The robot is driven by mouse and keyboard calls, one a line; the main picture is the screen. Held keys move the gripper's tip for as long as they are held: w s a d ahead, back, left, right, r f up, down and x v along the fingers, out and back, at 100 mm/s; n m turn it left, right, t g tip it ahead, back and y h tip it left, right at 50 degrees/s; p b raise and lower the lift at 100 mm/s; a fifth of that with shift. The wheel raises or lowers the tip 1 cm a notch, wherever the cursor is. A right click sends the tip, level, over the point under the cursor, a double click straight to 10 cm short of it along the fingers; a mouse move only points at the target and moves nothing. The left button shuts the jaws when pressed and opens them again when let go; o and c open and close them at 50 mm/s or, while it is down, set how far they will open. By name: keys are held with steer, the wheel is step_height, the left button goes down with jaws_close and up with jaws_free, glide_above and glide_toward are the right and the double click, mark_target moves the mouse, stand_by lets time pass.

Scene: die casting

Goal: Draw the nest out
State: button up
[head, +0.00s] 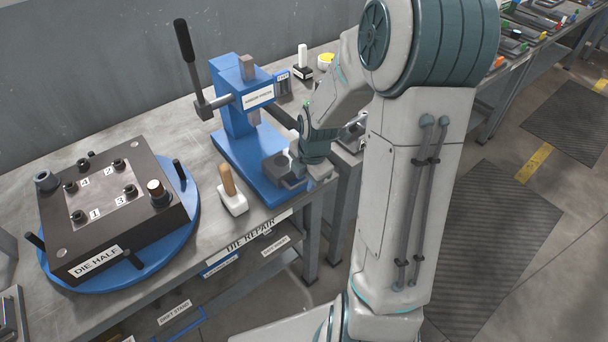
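The blue arbor press (232,125) stands on the bench, with its long black-handled lever at the upper left. A dark grey block (278,168), which looks like the nest, sits at the front right of the blue press base, out from under the ram. My gripper (298,168) reaches down from the right and is at this block's right side. The fingers are small and partly hidden by my wrist. I cannot tell whether they touch the block or are closed on it.
A die half (105,235) with numbered pins sits on a blue round turntable (190,215) at the left. A wooden-handled tool on a white base (233,201) stands in front of the press. Small items (303,68) stand behind it. The bench's front edge (250,240) lies close by.

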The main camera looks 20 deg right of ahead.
steer(key=shift+w+a, duration=0.1)
steer(key=shift+r, duration=0.65)
step_height(320, 180, up, 12)
steer(key=s+p, duration=0.1)
steer(key=s, duration=0.1)
steer(key=shift+s+d+r, duration=0.15)
steer(key=shift+s+d, duration=0.15)
steer(key=shift+d, duration=0.15)
